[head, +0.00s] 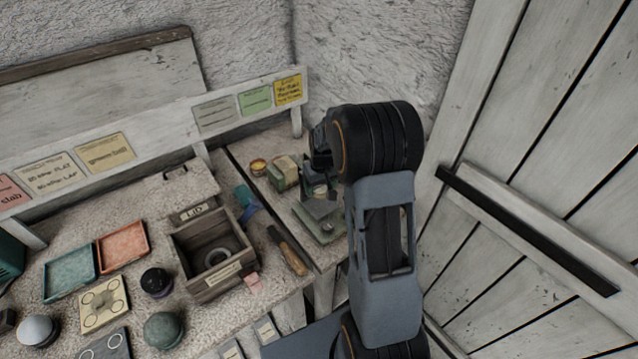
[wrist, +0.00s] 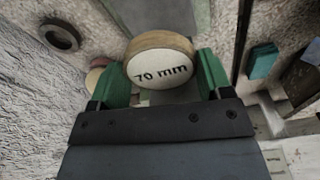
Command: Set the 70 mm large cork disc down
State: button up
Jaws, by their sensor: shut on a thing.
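The large cork disc (wrist: 160,68) shows in the wrist view, with a pale face marked "70 mm" and a tan cork rim. My gripper (wrist: 163,76) is shut on it, with one green finger on each side of the disc. A grey-green surface lies behind or below the disc; I cannot tell whether they touch. In the head view my gripper (head: 318,180) is over the right-hand bench section, near a grey-green stand (head: 322,222).
A wooden box (head: 215,285) with a dark ring inside stands left of the stand. A wooden-handled tool (head: 290,255) lies between them. A yellow-green tin (head: 284,172) and a small round pot (head: 258,167) stand behind. A plank wall (head: 540,180) rises at right.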

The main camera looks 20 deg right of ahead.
aim_at(320, 204)
jog(key=shift+f, duration=0.1)
jog(key=shift+f+b, duration=2.35)
jog(key=shift+f, duration=0.4)
jog(key=shift+f+b, duration=0.7)
jog(key=o, duration=0.9)
jog(key=shift+o, duration=0.2)
jog(key=shift+r, duration=0.1)
jog(key=shift+r+p, duration=1.35)
jog(key=shift+r, duration=0.6)
